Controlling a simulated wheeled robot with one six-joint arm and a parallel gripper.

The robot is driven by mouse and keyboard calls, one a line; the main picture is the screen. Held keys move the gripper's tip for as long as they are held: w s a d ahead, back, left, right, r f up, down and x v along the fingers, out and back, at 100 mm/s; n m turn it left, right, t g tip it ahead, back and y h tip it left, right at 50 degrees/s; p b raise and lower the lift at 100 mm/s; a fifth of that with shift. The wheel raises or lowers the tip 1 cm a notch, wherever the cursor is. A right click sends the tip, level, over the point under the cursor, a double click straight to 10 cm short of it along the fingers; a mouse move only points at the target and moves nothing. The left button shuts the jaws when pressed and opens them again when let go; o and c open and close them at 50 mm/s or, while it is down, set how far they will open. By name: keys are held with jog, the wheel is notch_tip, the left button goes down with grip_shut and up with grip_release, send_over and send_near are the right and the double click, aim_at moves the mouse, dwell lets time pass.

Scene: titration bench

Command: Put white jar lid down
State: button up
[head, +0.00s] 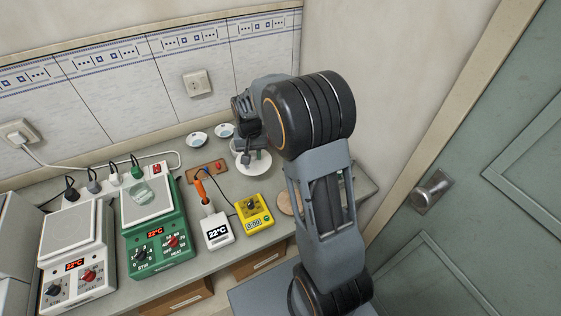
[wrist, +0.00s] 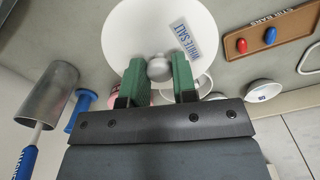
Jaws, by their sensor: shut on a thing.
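The white jar lid (wrist: 150,28) is a large round disc with a grey knob (wrist: 159,68) and a "WHITE SALT" label. In the wrist view my gripper (wrist: 159,80) has its two green fingers closed on the knob from both sides. In the head view the lid (head: 256,167) shows as a white disc below my gripper (head: 246,150), towards the back of the bench, partly hidden by my arm. I cannot tell whether its underside touches the bench. A white round rim (wrist: 205,84), perhaps a vessel, shows partly behind the lid.
A wooden stir-bar tray (wrist: 275,28) is right of the lid. Small white dishes (head: 197,138) stand near the wall. A metal cylinder (wrist: 50,92) and blue item (wrist: 80,108) are left in the wrist view. A yellow timer (head: 254,209) and green hotplate (head: 158,232) stand in front.

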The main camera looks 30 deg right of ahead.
jog(key=s+d+r+m+b, duration=0.1)
jog(key=s+d+r+b, duration=0.35)
jog(key=s+d, duration=0.4)
jog(key=w+f, duration=0.3)
jog(key=w+f+p, duration=0.1)
jog(key=w+f, duration=0.2)
jog(key=w, duration=0.1)
jog(key=w+f, duration=0.3)
jog(key=w, duration=0.1)
jog(key=shift+d, duration=0.3)
jog(key=shift+w+f+p, duration=0.35)
jog(key=shift+f, duration=0.1)
jog(key=shift+f+p, duration=0.3)
jog(key=shift+f, duration=1.15)
jog(key=shift+f, duration=0.15)
jog(key=o, duration=0.9)
jog(key=shift+o, duration=0.2)
